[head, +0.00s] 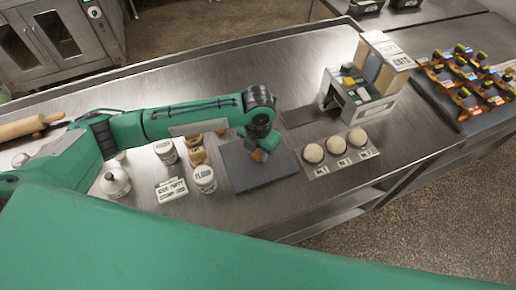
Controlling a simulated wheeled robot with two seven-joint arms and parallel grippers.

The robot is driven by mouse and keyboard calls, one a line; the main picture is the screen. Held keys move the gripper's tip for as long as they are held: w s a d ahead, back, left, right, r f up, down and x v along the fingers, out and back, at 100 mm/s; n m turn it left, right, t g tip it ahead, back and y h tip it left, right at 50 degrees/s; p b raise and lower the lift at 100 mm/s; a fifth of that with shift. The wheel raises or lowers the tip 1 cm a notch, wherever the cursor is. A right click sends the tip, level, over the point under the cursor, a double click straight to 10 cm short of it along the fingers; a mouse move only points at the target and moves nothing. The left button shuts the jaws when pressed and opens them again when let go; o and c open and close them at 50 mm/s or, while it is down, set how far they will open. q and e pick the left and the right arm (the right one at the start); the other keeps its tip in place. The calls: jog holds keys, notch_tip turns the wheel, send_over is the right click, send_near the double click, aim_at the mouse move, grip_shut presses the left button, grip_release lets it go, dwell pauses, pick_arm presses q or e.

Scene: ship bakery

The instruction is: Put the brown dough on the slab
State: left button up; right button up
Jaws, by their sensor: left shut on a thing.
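The dark grey slab (272,176) lies flat on the steel counter near the middle of the head view. My left gripper (260,150) points down over the slab's back part, its arm reaching in from the left. It is shut on the brown dough (258,156), a small orange-brown lump that shows just under the fingers. The fingers hide most of the dough. I cannot tell whether the dough touches the slab or hangs just above it. My right gripper is not in view.
Three pale dough balls (313,153) sit on a numbered plate right of the slab. Left of it stand a flour jar (204,179), other jars, a small sign (171,190) and a white bottle (115,183). A box-like unit (359,98) stands behind right.

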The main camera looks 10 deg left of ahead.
aim_at(258, 155)
pick_arm(q)
jog(key=shift+f, duration=0.15)
jog(key=o, duration=1)
jog(key=shift+c, duration=0.2)
notch_tip(258, 155, up, 12)
jog(key=b, duration=0.3)
jog(key=shift+r, duration=0.2)
